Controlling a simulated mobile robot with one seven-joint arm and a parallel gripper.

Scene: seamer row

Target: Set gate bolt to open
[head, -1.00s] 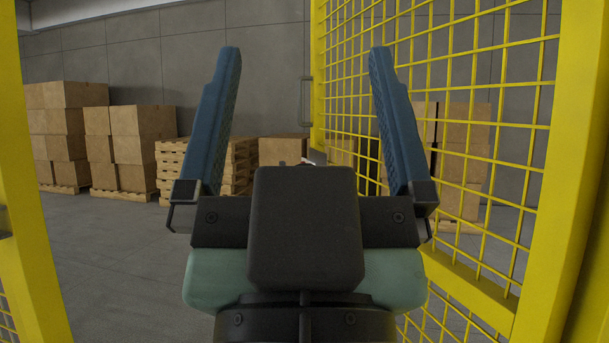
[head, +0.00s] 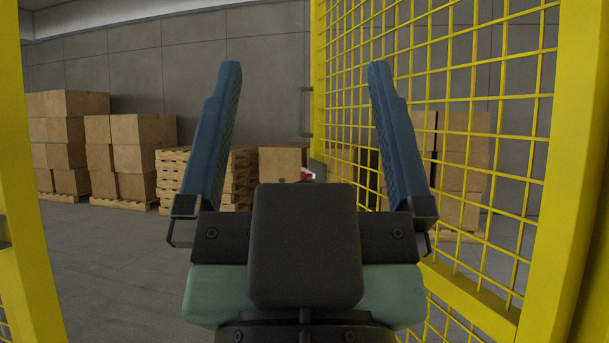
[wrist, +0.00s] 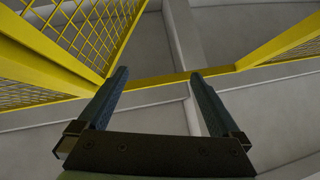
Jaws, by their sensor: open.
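A yellow mesh gate panel (head: 440,130) stands swung open on the right in the head view, running away from me. A grey pull handle (head: 304,112) shows at its far edge. A small red and white part (head: 307,174) beside a grey plate shows just above my gripper body; it may be the bolt, but most of it is hidden and its position cannot be told. My gripper (head: 305,66) is open and empty, its blue fingers pointing ahead and up. In the wrist view my gripper (wrist: 158,76) is also open, with nothing between the fingers.
Yellow frame posts stand at the left (head: 22,190) and right (head: 560,190). Stacked boxes (head: 140,150) and wooden pallets (head: 175,180) stand by the grey wall. Grey floor (head: 100,250) is clear at left. The wrist view shows a yellow rail (wrist: 160,80) beyond the fingers.

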